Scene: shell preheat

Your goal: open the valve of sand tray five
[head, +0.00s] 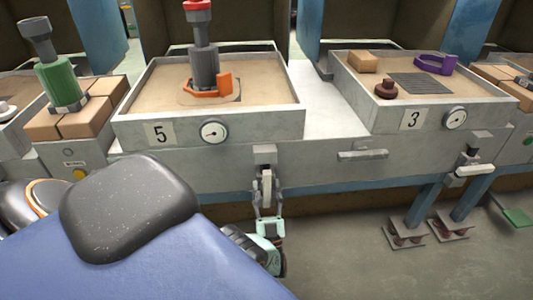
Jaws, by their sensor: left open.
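Sand tray five (290,118) stands left of centre, with a "5" plate and a round gauge (213,132) on its front. Its valve (265,157) sits below on the grey front panel, and a pale lever (267,182) hangs straight down from it. My left gripper (268,199) is just below the valve, pointing up. Its fingers are open, one on each side of the lever's lower part. I cannot tell whether they touch it. My right gripper is not in view.
Tray five holds a grey and red tool (205,62) with an orange bracket (218,86). Sand tray three (385,118) is at the right; its valve lever (475,170) lies roughly level. A drawer-like handle (362,154) juts out between. Foot pedals (408,236) stand on the floor.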

